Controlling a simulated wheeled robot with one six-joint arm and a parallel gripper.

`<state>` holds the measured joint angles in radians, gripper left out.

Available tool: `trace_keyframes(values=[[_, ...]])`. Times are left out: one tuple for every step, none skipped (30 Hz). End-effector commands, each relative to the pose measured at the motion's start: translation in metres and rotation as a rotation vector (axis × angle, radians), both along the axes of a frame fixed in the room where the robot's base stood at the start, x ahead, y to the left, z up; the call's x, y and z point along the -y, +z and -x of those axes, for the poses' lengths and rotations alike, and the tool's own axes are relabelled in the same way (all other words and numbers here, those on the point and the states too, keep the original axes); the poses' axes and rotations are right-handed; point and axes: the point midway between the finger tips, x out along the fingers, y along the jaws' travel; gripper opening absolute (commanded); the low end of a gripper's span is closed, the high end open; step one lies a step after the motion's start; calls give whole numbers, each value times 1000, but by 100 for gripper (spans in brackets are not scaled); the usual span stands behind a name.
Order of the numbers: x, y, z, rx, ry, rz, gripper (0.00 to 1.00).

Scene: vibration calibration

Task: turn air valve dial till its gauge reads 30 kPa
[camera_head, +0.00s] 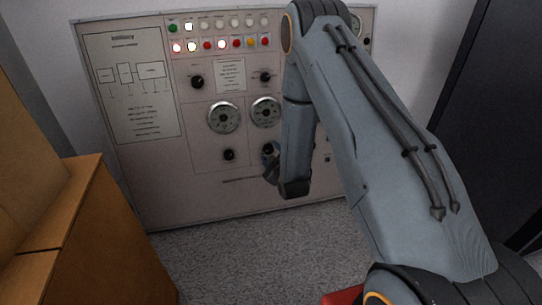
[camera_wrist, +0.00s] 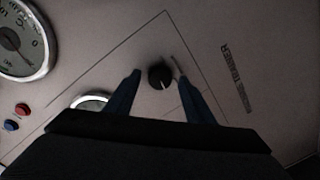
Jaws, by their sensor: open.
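A black dial (camera_wrist: 160,75) with a pale pointer line shows in the wrist view, on the pale panel face. My gripper (camera_wrist: 157,76) is open, with one finger on either side of the dial; I cannot tell whether either touches it. In the head view my gripper (camera_head: 270,160) is at the panel's lower middle, partly hidden by my own arm. Two round gauges, a left one (camera_head: 224,117) and a right one (camera_head: 265,111), sit above a row of black knobs. A gauge (camera_wrist: 17,40) is cut off at the wrist view's left edge. Its reading is too unclear to tell.
The panel (camera_head: 160,185) stands against the wall, with rows of lights and buttons (camera_head: 221,43) at its top. A brown wooden cabinet (camera_head: 80,240) is at left and a dark cabinet (camera_head: 500,110) at right. Grey floor (camera_head: 240,260) lies clear before the panel.

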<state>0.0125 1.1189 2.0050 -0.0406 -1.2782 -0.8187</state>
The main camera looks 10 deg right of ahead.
Motion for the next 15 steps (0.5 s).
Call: trace_keyframes(values=[[0, -2, -4, 0, 0, 0, 49], [0, -2, -5, 0, 0, 0, 49], [0, -2, -7, 1, 1, 0, 49], [0, -2, -8, 1, 0, 0, 49], [0, -2, -8, 0, 0, 0, 49], [0, -2, -8, 0, 0, 0, 49], [0, -2, -8, 0, 0, 0, 49], [0, -2, -8, 0, 0, 0, 49], [0, -2, -8, 0, 0, 0, 49], [0, -2, -8, 0, 0, 0, 49], [0, -2, -8, 0, 0, 0, 49], [0, -2, -8, 0, 0, 0, 45], [0, -2, -8, 0, 0, 0, 40], [0, -2, -8, 0, 0, 0, 35], [0, -2, -8, 0, 0, 0, 29]])
